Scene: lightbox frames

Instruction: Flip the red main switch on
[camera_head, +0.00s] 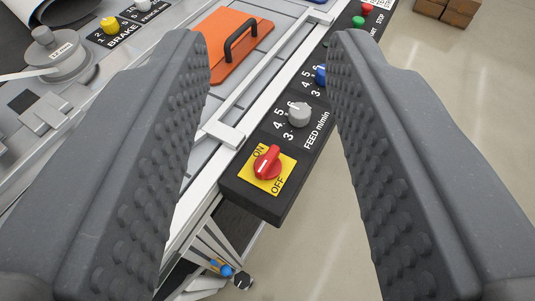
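The red main switch (267,163) is a rotary knob on a yellow plate (285,178) marked ON and OFF. It sits at the near end of a black control panel (241,186) on the machine's edge. The knob's raised grip is tilted, its upper end towards the ON side; I cannot tell its exact setting. My gripper (270,50) is open, with its two grey studded fingers wide apart at left and right. The switch shows in the gap between them, and nothing is held. The fingers appear apart from the panel.
A grey FEED knob (299,114) and a blue knob (321,75) follow along the panel, then green (358,22) and red (367,8) buttons. An orange plate (222,62) with a black handle lies left. Open floor (440,140) is at right, with brown boxes (455,10) beyond.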

